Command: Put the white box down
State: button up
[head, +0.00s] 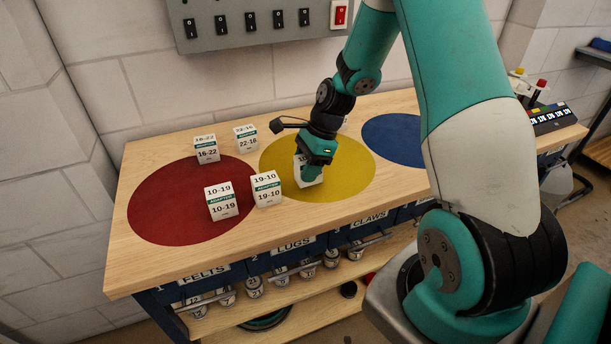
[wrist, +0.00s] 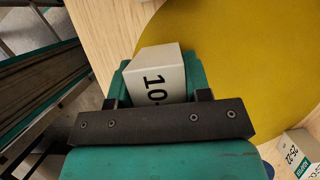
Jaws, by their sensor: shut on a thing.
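The white box (head: 303,178) is in my gripper (head: 311,170), over the front part of the yellow disc (head: 345,155) on the bench. My gripper points down and mostly covers the box in the head view. In the wrist view the box (wrist: 153,62) shows between the fingers, with "10" printed on a face and the rest cut off by the dark gripper bar. The yellow disc (wrist: 245,60) lies beside it there. I cannot tell whether the box touches the bench.
White boxes marked 10-19 (head: 222,203) and 19-10 (head: 266,190) stand left of my gripper. Boxes marked 16-22 (head: 206,150) and 22-16 (head: 246,139) stand behind. A red disc (head: 160,210) lies left and a blue disc (head: 392,128) right. The yellow disc's right part is clear.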

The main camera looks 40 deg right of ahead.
jog(key=shift+f, duration=1.45)
jog(key=o, duration=1)
jog(key=shift+f, duration=0.1)
jog(key=shift+c, duration=0.2)
jog(key=a+v, duration=0.1)
jog(key=v, duration=1.1)
jog(key=s+a+r+n, duration=0.4)
jog(key=a+n, duration=0.3)
jog(key=a, duration=0.2)
jog(key=s+a+r+n, duration=0.4)
jog(key=a+n, duration=0.4)
jog(key=s+a+r+n, duration=0.1)
jog(key=s+a+n, duration=0.3)
jog(key=s+n, duration=0.2)
jog(key=s+a+r+n+g, duration=0.1)
jog(key=s+a+r+n, duration=0.1)
jog(key=s+a+n, duration=0.2)
jog(key=s+n, duration=0.3)
jog(key=shift+a+b, duration=0.3)
jog(key=shift+a, duration=0.05)
